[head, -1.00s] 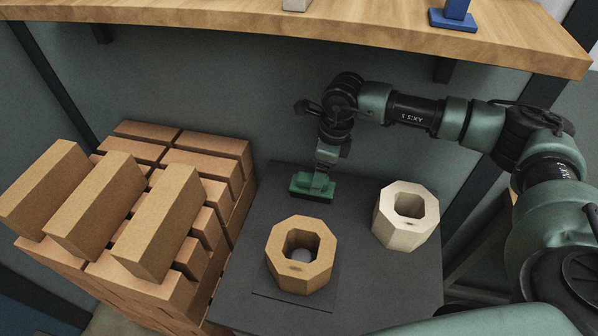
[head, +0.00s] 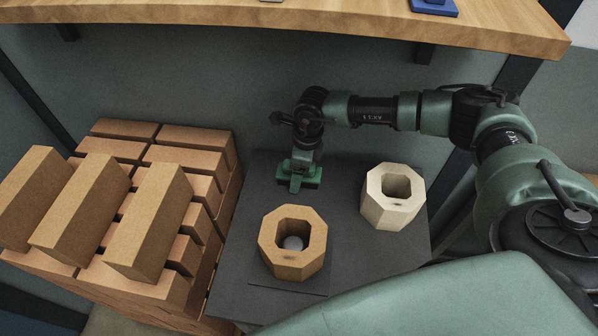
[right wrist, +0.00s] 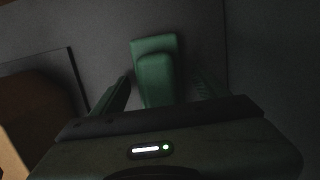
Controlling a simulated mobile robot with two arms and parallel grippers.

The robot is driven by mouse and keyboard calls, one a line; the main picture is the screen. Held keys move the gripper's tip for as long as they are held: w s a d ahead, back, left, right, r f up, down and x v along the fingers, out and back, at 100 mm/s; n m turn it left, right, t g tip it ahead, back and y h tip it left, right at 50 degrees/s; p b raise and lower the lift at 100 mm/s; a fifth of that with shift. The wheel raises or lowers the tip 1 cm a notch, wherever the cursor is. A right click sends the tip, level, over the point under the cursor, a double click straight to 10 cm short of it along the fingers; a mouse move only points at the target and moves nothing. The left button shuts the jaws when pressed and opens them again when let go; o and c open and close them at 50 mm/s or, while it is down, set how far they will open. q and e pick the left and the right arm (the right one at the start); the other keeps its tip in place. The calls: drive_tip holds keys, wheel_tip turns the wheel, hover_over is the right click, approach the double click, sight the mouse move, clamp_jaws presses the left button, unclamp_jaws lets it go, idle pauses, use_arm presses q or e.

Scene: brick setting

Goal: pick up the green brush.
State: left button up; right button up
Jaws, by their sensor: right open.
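The green brush (head: 313,174) lies at the back of the dark grey table top (head: 345,255). My right gripper (head: 298,178) points down over it, partly hiding it in the head view. In the right wrist view the brush (right wrist: 155,72) shows between the two open fingers of the right gripper (right wrist: 162,92), with a gap on each side. The brush rests on the table and is not gripped. My left gripper is in neither view.
A tan octagonal block (head: 292,262) with a grey ball in its hole stands in front of the brush. A pale octagonal block (head: 393,215) stands to the right. Stacked bricks (head: 160,215) fill the left. A wooden shelf (head: 300,25) spans the back above.

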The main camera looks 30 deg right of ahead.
drive_tip(key=c, duration=1.6)
drive_tip(key=shift+r+b, duration=0.7)
drive_tip(key=shift+r, duration=4.4)
